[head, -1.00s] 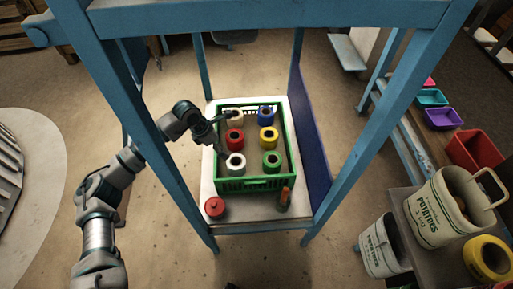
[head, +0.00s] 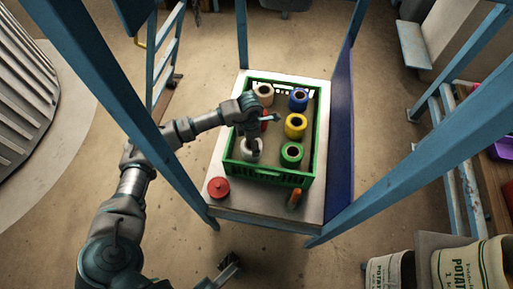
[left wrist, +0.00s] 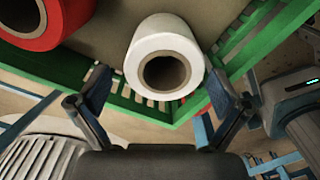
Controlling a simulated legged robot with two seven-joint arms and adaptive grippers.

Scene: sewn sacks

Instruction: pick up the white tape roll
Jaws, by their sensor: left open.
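The white tape roll (head: 247,155) stands in the front left of the green crate (head: 268,178), partly covered by my left gripper (head: 256,132) in the head view. In the left wrist view the roll (left wrist: 140,55) is upper centre, its brown core hole facing the camera. The open left gripper (left wrist: 158,82) has one finger at each side of the lower part of the roll in the picture. I see no contact, and depth between fingers and roll is hard to judge.
A red roll (left wrist: 45,20) is beside the white one. Cream (head: 263,92), blue (head: 299,98), yellow (head: 295,125) and green rolls (head: 291,154) share the crate. A red spool (head: 218,187) and an orange item (head: 295,198) lie on the table outside. Blue frame posts (head: 395,170) surround it.

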